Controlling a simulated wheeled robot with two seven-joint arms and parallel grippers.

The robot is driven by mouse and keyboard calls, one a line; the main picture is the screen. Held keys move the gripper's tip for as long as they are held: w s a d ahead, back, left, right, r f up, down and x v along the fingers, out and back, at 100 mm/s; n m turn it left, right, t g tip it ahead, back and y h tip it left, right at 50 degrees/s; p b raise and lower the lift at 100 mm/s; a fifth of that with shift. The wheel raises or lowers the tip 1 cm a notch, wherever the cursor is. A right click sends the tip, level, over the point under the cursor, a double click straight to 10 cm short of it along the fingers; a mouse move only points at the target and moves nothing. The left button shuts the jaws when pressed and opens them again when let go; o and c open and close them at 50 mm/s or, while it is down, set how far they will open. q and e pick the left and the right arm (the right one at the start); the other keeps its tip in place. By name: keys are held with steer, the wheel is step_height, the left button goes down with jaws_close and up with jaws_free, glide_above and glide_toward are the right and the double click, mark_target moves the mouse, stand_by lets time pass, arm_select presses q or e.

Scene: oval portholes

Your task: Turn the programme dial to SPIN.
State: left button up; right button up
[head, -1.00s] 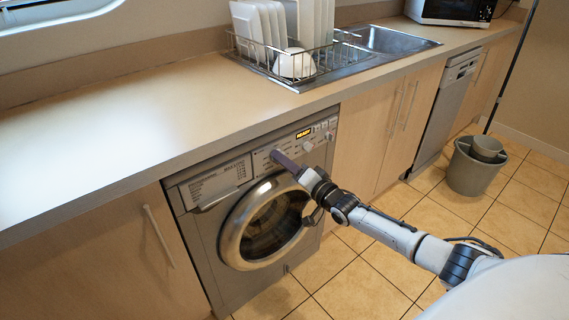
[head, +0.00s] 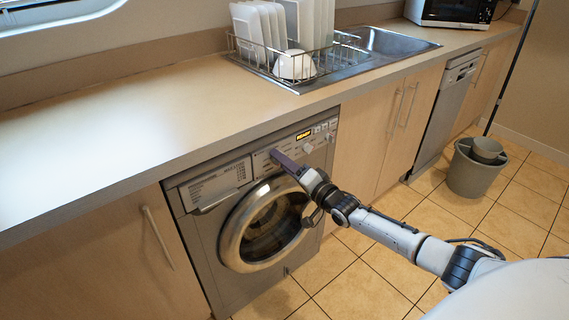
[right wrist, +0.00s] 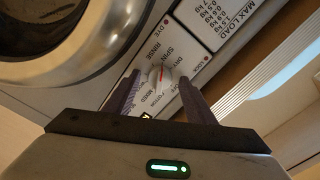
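The programme dial (right wrist: 161,78) is a small pale knob with a red line, in the middle of the right wrist view. Printed words ring it, SPIN and RINSE above it and MIXED below. The red line lies roughly towards SPIN, but I cannot tell its exact setting. My right gripper (right wrist: 158,82) has its two dark fingers apart, one on each side of the dial; I see no clear contact. In the head view my right gripper (head: 275,155) reaches the washing machine's (head: 214,235) panel and hides the dial. My left gripper is not in view.
The round door (head: 262,225) is just below the gripper. A lit display (head: 303,135) and another knob (head: 308,148) are to its right. The worktop (head: 120,130) overhangs the panel. A grey bucket (head: 472,172) stands on the floor at right.

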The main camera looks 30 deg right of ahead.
steer(key=shift+s, duration=0.1)
steer(key=s+p, duration=0.2)
steer(key=s, duration=0.8)
steer(key=shift+d, duration=0.4)
steer(key=s+a+f+n+g+y, duration=0.1)
steer(key=s+a+f+n+g, duration=0.15)
steer(key=s+a+f, duration=0.35)
steer(key=s+a+f+n+g+y, duration=0.1)
steer(key=s+a+f+n+g, duration=0.15)
steer(key=a+f, duration=0.4)
steer(key=s+a+f+n+g+h, duration=0.1)
steer(key=s+a+f+n+g, duration=0.2)
steer(key=s+a+n, duration=0.5)
steer(key=s+a+g, duration=0.1)
steer(key=s+a, duration=0.3)
steer(key=s, duration=0.5)
steer(key=shift+a+f, duration=0.2)
steer(key=shift+a, duration=0.2)
steer(key=shift+s, duration=0.1)
